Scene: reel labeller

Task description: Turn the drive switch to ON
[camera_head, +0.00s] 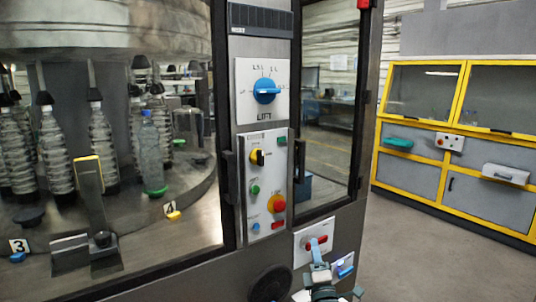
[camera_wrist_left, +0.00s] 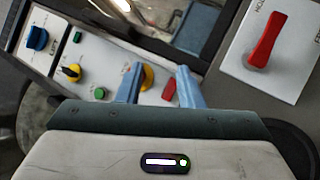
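No label reading "drive" is legible, so I cannot tell which control is the drive switch. A red handle (camera_head: 317,243) sits on a white plate low on the machine; this red handle (camera_wrist_left: 266,40) also shows large at upper right in the left wrist view. A black-and-yellow rotary knob (camera_head: 257,157) sits on the panel above; this knob (camera_wrist_left: 72,72) is at left in the wrist view. My left gripper (camera_head: 319,266) is just below the red handle in the head view. Its blue fingers (camera_wrist_left: 160,84) are apart with nothing held. My right gripper is out of view.
The panel also holds a green button (camera_head: 254,190), a red-and-yellow stop button (camera_head: 278,204) and a blue LIFT knob (camera_head: 266,91) above. A black round part (camera_head: 270,284) is lower left. Open floor (camera_head: 420,255) lies right.

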